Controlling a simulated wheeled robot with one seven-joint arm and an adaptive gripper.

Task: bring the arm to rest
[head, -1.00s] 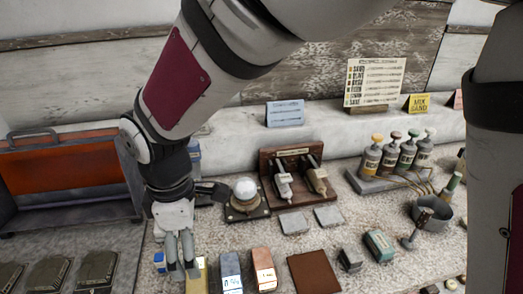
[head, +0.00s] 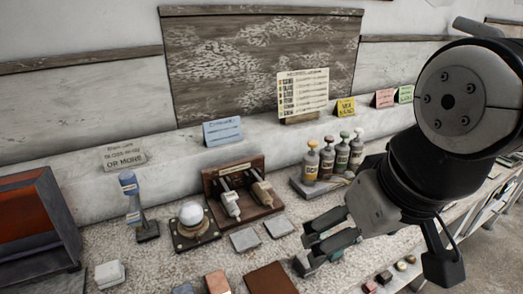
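My gripper (head: 308,236) is at the right of the head view, on the end of my arm (head: 405,180). Its two fingers point left over the bench, with a gap between them and nothing seen in it. It looks open and empty. A white plaster sphere (head: 191,211) rests on a dark square stand (head: 196,233) to the left of the gripper, well apart from it. The gripper hides part of the bench behind and below it.
A wooden rack (head: 247,200) with two tools stands at the back middle. Several capped bottles (head: 326,160) stand behind my gripper. A blue-headed post (head: 131,203), a white block (head: 109,274) and an orange-fronted case (head: 25,222) are at left. Grey tiles (head: 245,239) lie before the rack.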

